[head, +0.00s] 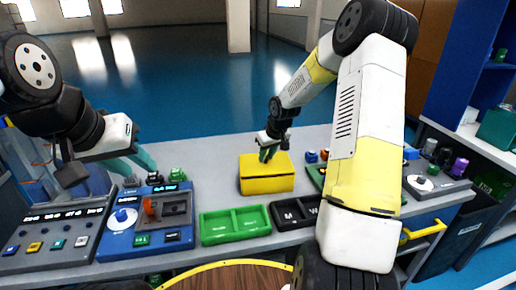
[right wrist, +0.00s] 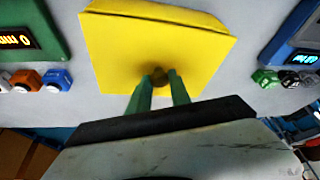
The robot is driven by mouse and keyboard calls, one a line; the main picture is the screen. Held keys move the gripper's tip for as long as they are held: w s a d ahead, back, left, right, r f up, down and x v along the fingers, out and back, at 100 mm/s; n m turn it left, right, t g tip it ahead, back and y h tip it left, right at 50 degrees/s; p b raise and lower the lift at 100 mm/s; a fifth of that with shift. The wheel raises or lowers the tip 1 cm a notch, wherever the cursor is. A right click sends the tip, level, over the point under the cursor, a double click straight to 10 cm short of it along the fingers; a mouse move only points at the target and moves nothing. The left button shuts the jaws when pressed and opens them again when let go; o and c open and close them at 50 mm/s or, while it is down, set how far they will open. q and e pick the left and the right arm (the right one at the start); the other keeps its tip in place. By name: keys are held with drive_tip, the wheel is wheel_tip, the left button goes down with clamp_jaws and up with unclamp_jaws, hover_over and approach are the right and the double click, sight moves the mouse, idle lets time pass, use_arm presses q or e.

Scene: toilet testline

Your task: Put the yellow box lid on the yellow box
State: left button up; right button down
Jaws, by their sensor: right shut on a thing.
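The yellow box (head: 267,186) stands on the grey table in the middle of the head view. The yellow box lid (right wrist: 155,50) is a flat square with a small dark knob in its middle. In the head view the lid lies over the box top, roughly lined up with it; I cannot tell whether it rests fully on the rim. My right gripper (head: 268,152) comes down from above and is shut on the knob, with its green fingers (right wrist: 160,88) on either side. My left gripper (head: 136,163) is empty, its teal fingers apart, above the table at the left.
A green two-compartment tray (head: 235,224) and a black tray marked M and W (head: 294,213) stand in front of the box. A blue device (head: 148,218) and a grey button panel (head: 50,238) are at the left. Small coloured cubes (head: 312,156) lie right of the box.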

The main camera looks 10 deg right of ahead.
drive_tip(key=c, duration=1.2)
unclamp_jaws()
drive_tip(key=v, duration=1.3)
drive_tip(key=s+a+r+m, duration=0.1)
drive_tip(key=s+a+r, duration=0.1)
drive_tip(key=s, duration=0.7)
drive_tip(key=s+a+r+m+t, duration=0.1)
drive_tip(key=s+r, duration=0.4)
drive_tip(key=s, duration=0.5)
drive_tip(key=s+a+r+m+t, duration=0.1)
drive_tip(key=s+a+r, duration=0.2)
drive_tip(key=s, duration=0.6)
drive_tip(key=shift+s+a+r+y, duration=0.1)
drive_tip(key=shift+s+r+y, duration=0.1)
drive_tip(key=shift+r, duration=0.15)
drive_tip(key=shift+s+r+y, duration=0.1)
drive_tip(key=shift+r+y, duration=0.1)
drive_tip(key=shift+r, duration=0.2)
